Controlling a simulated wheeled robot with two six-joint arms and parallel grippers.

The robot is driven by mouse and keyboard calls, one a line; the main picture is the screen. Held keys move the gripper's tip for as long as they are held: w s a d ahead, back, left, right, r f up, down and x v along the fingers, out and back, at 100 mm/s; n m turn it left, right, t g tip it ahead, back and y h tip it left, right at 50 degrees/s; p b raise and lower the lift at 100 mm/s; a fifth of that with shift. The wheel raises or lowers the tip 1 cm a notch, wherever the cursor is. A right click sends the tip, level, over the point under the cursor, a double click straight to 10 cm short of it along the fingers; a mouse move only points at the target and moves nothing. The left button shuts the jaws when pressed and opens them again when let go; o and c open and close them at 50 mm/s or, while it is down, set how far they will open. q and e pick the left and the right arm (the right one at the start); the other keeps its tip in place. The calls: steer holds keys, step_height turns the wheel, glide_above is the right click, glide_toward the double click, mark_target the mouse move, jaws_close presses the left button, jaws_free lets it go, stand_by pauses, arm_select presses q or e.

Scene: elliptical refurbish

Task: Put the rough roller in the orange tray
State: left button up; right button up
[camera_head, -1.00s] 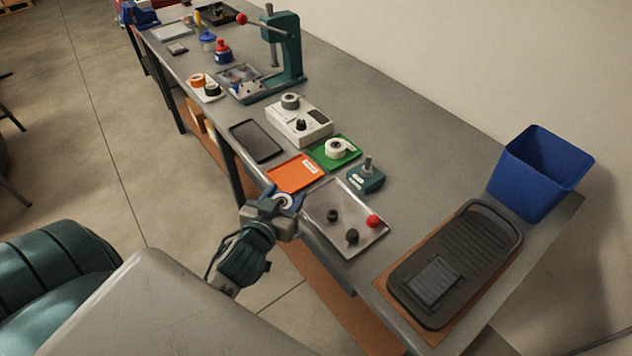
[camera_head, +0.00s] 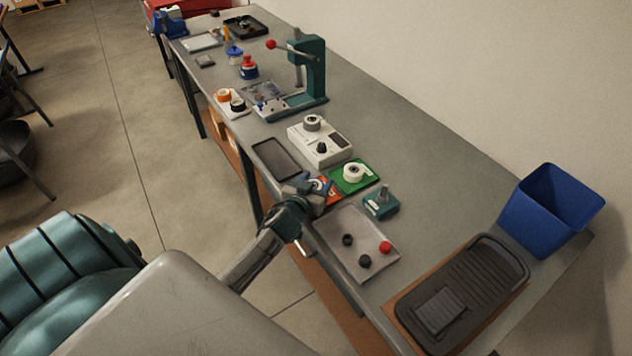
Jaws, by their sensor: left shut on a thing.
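My left gripper (camera_head: 314,192) reaches in over the orange tray (camera_head: 321,183) at the bench's front edge and covers most of it. It is shut on a small roller, taken to be the rough roller, which is mostly hidden by the jaws now. Whether the roller touches the tray cannot be told. A green tray (camera_head: 342,184) with a white roller (camera_head: 356,173) on it lies just behind the orange one. My right gripper is not in view.
A metal tray (camera_head: 345,222) with dark knobs and a red one lies to the right, beside a small teal fixture (camera_head: 381,203). A dark tablet (camera_head: 276,158) and a white device (camera_head: 319,148) stand left and behind. A blue bin (camera_head: 548,212) stands far right.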

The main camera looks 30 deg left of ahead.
arm_select(q)
steer(key=shift+f, duration=0.85)
steer(key=o, duration=1)
steer(key=shift+r, duration=0.1)
steer(key=shift+d, duration=0.1)
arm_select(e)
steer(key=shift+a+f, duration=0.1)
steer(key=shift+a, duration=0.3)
